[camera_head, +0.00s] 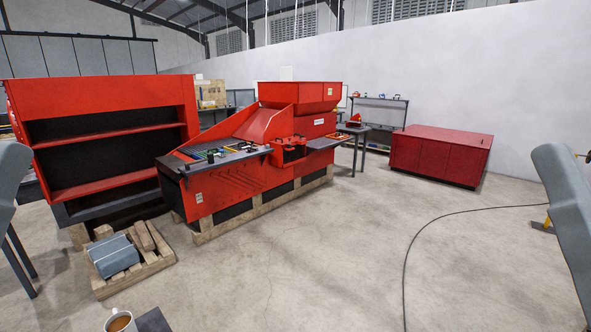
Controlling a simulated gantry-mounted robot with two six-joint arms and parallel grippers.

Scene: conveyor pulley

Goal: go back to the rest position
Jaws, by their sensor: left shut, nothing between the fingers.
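A grey part of my left arm (10,185) shows at the left edge of the head view. A grey part of my right arm (566,205) stands at the right edge. I can make out no fingers of either gripper. The red conveyor machine (235,185) stands apart from both arms, near the middle, on a wooden pallet. Small tools and parts lie on its dark worktop (215,155).
A red open cabinet (105,92) stands left. Before it, a pallet (150,268) holds a grey-blue block (113,255). A coffee mug (120,322) is at the bottom edge. A red box (440,157) stands right. A black cable (408,245) crosses otherwise clear floor.

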